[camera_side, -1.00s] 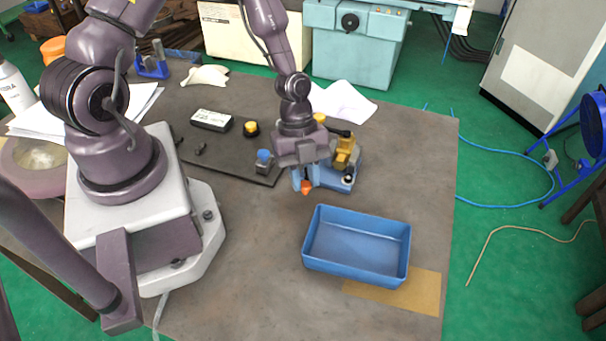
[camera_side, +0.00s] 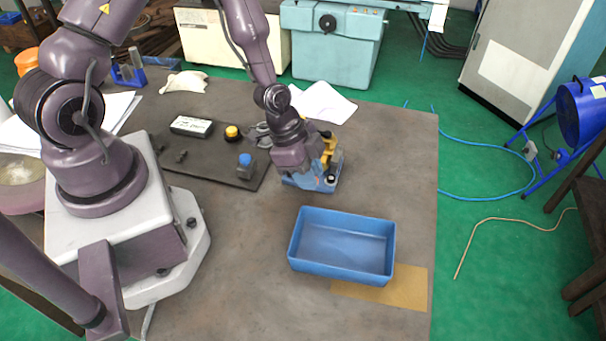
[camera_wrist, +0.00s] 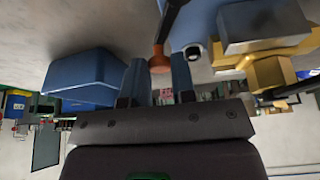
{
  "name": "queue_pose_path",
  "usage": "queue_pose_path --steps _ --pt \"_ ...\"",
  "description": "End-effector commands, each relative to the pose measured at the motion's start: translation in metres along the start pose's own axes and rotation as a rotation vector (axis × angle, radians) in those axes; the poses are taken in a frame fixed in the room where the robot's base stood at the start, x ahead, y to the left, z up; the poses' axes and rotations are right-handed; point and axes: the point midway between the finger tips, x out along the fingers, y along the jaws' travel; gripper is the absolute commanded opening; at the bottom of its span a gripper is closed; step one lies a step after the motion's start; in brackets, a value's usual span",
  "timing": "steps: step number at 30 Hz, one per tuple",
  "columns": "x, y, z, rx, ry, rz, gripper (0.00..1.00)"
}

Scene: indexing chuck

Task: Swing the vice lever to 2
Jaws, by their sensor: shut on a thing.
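The vice has a blue base (camera_side: 330,186) and a yellow jaw part (camera_side: 329,148) in the side view. In the wrist view its yellow part (camera_wrist: 272,72) and grey metal block (camera_wrist: 262,25) are at the right. The lever is a dark rod (camera_wrist: 171,20) with an orange-red knob (camera_wrist: 160,62). My gripper (camera_wrist: 160,78) has its two blue fingers shut on this knob, one on each side. In the side view my gripper (camera_side: 298,181) is low at the left front of the vice and hides the knob. No position numbers are readable.
A blue tray (camera_side: 300,262) stands in front of the vice, near my gripper, on a tan sheet (camera_side: 410,288). A dark board (camera_side: 215,170) with a yellow button (camera_side: 232,132) and a blue-topped block (camera_side: 245,163) lies to the left. The front left tabletop is clear.

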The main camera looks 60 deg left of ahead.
Motion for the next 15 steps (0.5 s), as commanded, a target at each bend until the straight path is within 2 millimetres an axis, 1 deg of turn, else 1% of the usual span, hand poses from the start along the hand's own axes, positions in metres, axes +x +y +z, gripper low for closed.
queue_pose_path --steps 6,15 --pt "0.001 -0.008 -0.004 -0.137 0.001 -0.06 0.0" --pt "0.001 -0.015 -0.005 -0.244 0.002 -0.105 0.0"
